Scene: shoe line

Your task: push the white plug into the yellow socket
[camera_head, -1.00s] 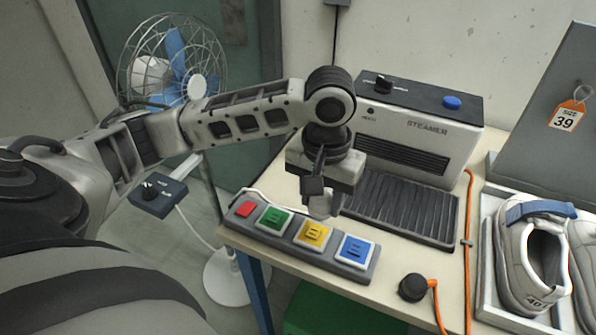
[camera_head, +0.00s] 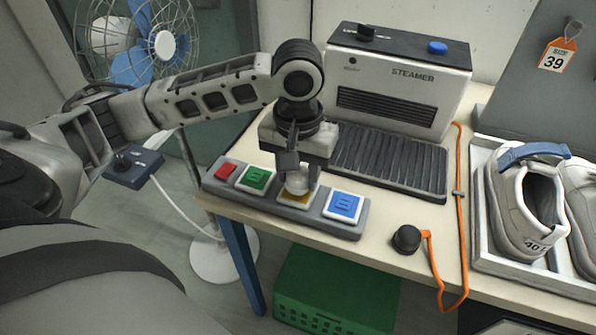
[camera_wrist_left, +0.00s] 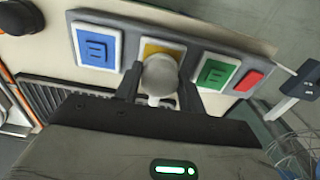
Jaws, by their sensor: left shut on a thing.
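The white plug (camera_head: 298,181) is a rounded white piece between the fingers of my left gripper (camera_head: 297,178), which is shut on it. It also shows in the left wrist view (camera_wrist_left: 160,76). The yellow socket (camera_head: 294,198) lies directly below the plug, between the green and blue sockets, and is mostly covered by plug and gripper. A strip of yellow shows beyond the plug in the left wrist view (camera_wrist_left: 163,49). Whether the plug touches the socket, I cannot tell. My right gripper is not in view.
The grey socket strip (camera_head: 268,205) also carries a green socket (camera_head: 257,178), a blue socket (camera_head: 344,206) and a red switch (camera_head: 225,171). Behind stands the steamer (camera_head: 398,85). A shoe (camera_head: 527,203) stands farther right.

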